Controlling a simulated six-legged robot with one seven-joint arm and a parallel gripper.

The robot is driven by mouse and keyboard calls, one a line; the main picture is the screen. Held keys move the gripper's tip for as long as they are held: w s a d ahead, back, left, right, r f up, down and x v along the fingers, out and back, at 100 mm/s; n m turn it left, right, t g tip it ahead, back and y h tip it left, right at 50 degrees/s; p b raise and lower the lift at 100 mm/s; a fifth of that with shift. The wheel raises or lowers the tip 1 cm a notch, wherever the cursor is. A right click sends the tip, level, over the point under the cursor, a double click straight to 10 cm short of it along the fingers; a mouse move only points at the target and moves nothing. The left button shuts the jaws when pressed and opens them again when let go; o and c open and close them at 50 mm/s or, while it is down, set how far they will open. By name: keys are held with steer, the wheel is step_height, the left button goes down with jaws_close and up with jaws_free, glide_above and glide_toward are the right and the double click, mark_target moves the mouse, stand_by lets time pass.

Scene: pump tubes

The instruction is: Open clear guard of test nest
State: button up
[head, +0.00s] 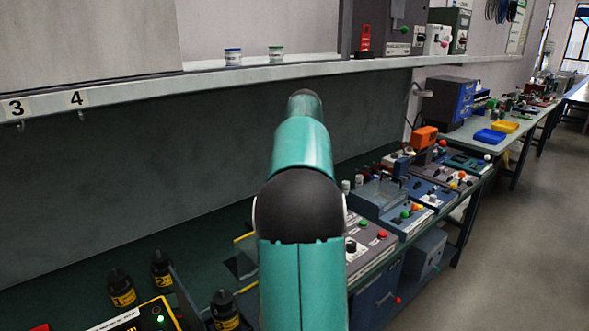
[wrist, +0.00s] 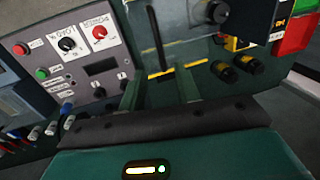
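A grey control panel (wrist: 80,60) with knobs and red and green buttons lies left of my fingers. Black bottles (head: 121,289) and a yellow-edged device (head: 140,318) stand at the lower left. A shelf (head: 230,76) runs above the bench. The aisle floor at right is clear.

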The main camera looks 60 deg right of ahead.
steer(key=r, duration=0.3)
steer(key=d+r, duration=0.1)
steer(key=r, duration=0.1)
steer(key=shift+s+r, duration=0.15)
steer(key=shift+r, duration=0.1)
stand_by(0.3)
steer(key=w+a+n+t+h, duration=0.1)
steer(key=w+a, duration=0.1)
steer(key=a, duration=1)
steer(key=w+a+t+h, duration=0.1)
steer(key=w+a, duration=0.1)
steer(key=a, duration=1.1)
steer(key=s+a+f+t, duration=0.1)
steer(key=s+a+f, duration=0.2)
steer(key=a, duration=0.4)
steer(key=s+a+f+n+t, duration=0.1)
steer(key=s+a+f, duration=0.3)
steer(key=a, duration=0.3)
steer(key=s+a+f+n+t, duration=0.1)
steer(key=s+a+f, duration=0.3)
steer(key=a, duration=0.3)
steer(key=shift+a+f, duration=0.3)
steer(key=shift+f, duration=0.3)
